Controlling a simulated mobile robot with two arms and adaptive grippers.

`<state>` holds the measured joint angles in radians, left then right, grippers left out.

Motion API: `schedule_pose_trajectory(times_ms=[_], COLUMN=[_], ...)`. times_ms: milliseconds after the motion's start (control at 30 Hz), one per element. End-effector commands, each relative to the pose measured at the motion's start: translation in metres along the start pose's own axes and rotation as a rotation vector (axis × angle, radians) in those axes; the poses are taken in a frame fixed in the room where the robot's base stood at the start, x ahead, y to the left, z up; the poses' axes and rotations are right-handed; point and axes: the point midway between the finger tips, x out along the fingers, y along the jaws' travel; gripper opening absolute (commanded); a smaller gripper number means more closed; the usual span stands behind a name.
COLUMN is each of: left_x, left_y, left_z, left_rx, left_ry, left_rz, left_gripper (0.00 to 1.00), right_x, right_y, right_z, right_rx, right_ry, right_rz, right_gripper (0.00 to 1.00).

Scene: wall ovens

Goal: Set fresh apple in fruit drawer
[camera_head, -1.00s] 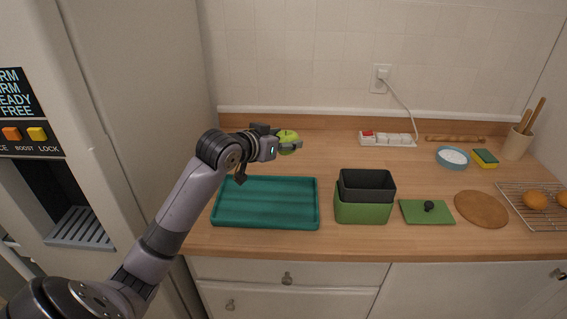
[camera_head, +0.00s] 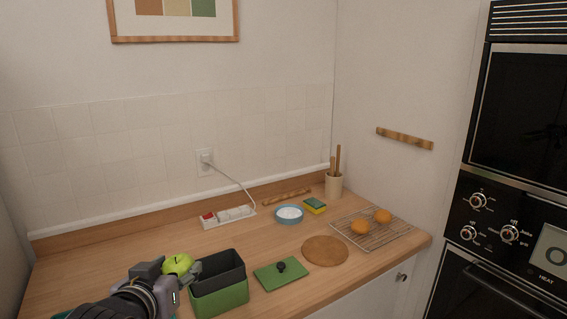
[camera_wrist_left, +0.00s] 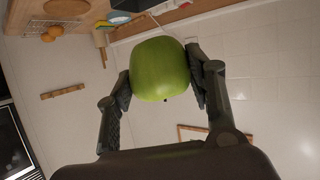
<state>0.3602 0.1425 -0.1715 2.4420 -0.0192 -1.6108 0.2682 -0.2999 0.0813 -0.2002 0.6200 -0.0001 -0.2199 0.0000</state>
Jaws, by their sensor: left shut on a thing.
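A green apple (camera_head: 178,264) is held in my left gripper (camera_head: 172,272), low at the left of the head view. In the left wrist view the apple (camera_wrist_left: 160,69) sits between the two fingers, which press on its sides. It is held up near the black-and-green box. No fruit drawer can be made out in the head view. My right gripper is not in view.
A green box with a dark insert (camera_head: 220,290) stands on the counter beside a green lid (camera_head: 270,278). A round wooden board (camera_head: 325,251), a wire rack (camera_head: 395,229) with oranges, and a blue bowl (camera_head: 289,212) are to the right. Wall ovens (camera_head: 520,190) stand at far right.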

Motion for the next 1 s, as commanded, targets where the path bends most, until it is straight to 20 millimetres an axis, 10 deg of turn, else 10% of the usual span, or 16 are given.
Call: schedule_pose_trajectory(times_ms=[367,700,1000], left_x=[-0.002,0.066,0.078], left_y=[0.0,-0.106,-0.175], left_z=[0.001,0.002,-0.018], left_rx=[0.003,0.018,0.007], left_ry=[-0.004,-0.005,0.0], left_rz=[-0.01,0.017,0.007], left_gripper=[0.17,0.17,0.17], right_x=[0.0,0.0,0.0], right_y=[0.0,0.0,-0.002], right_z=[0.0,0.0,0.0], right_rx=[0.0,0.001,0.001], right_ry=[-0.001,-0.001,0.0], right_rz=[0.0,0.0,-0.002], right_gripper=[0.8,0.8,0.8])
